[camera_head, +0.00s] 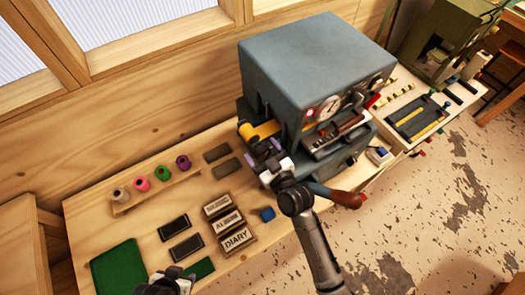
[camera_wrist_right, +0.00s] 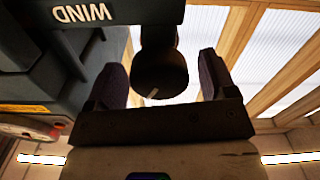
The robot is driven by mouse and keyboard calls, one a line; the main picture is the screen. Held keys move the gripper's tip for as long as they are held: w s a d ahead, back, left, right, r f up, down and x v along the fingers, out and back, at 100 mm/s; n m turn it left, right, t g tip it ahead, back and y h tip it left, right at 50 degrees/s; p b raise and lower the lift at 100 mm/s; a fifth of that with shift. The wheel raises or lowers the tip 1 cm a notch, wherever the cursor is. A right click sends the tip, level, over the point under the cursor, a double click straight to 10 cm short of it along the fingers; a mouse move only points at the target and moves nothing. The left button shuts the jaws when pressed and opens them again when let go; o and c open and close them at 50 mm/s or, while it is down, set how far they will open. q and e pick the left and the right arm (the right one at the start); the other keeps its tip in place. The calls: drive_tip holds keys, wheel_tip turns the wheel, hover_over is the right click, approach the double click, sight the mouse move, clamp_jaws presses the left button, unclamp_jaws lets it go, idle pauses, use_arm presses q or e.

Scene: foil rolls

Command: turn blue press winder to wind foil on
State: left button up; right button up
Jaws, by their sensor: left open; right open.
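The blue press (camera_head: 310,65) stands at the back of the bench, with dials on its front and a yellow-orange roll (camera_head: 264,130) at its left side. My right gripper (camera_head: 262,154) is at the press's left side, just below that roll. In the right wrist view, a dark round winder knob (camera_wrist_right: 160,75) with a short pale mark lies between the open fingers of my right gripper (camera_wrist_right: 162,62), with gaps beside it. A WIND label (camera_wrist_right: 82,14) shows on the press. My left gripper (camera_head: 170,278) is open at the bottom edge, partly cut off, away from the press.
A wooden rack (camera_head: 155,190) holds several coloured spools. Dark blocks (camera_head: 174,227), lettered blocks (camera_head: 236,239), a small blue block (camera_head: 267,214) and a green sheet (camera_head: 118,267) lie on the bench. A red-brown handle (camera_head: 347,199) sticks out at the press's front. A side table (camera_head: 398,92) stands right.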

drive_tip(key=shift+c, duration=0.2)
drive_tip(key=c, duration=0.9)
drive_tip(key=shift+m, duration=0.3)
